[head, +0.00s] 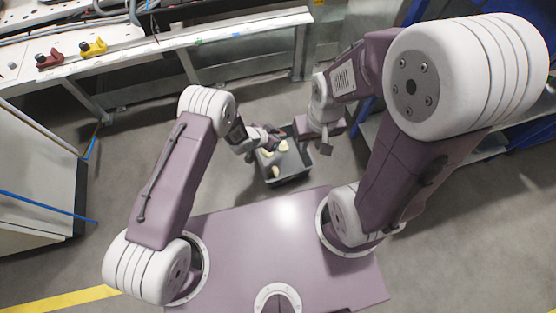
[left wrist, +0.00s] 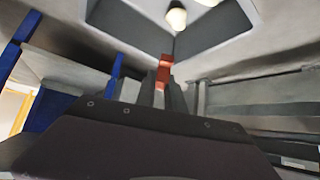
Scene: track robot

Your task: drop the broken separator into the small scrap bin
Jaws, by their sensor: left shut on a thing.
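My left gripper (head: 272,138) is over the far left part of the dark grey scrap bin (head: 290,181). In the left wrist view its fingers (left wrist: 166,97) are shut on a small red-orange piece (left wrist: 165,72), which I take to be the broken separator. The piece sticks out past the fingertips, and the bin's grey wall (left wrist: 215,35) is behind it. Whether the piece is inside the rim is hard to tell. In the head view the piece is mostly hidden by the gripper. My right gripper (head: 326,146) hangs beside the bin's right edge, its fingers too small to read.
Several cream bulb-like pieces (head: 281,146) lie in the bin, and one (left wrist: 177,18) shows in the left wrist view. A red separator-like part (head: 49,60) and a yellow one (head: 93,47) stand on the rail at the back left. A blue shelf (head: 490,145) is at the right.

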